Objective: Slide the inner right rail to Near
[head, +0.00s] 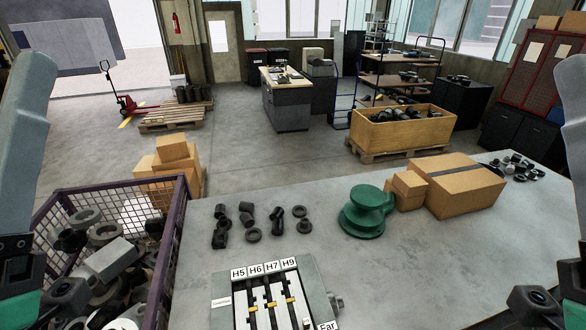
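A grey rail fixture (308,278) sits at the bottom middle of the table, cut off by the lower edge. It has light rails (283,314) running front to back between dark slots, with yellow markers (271,304) across them. Labels H5, H6, H7 and H9 (289,263) stand along its back. A "Far" label (327,326) is at its lower right, and a small unreadable label is on its left. The rails' near ends are out of view. My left gripper (68,290) and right gripper (528,300) are partly visible at the lower corners, well apart from the fixture; their fingers are unclear.
A purple crate (178,222) of metal parts stands left of the fixture. Dark fittings (247,208) lie behind it. A green flanged part (362,224) and cardboard boxes (466,190) stand further right. The table (440,270) right of the fixture is clear.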

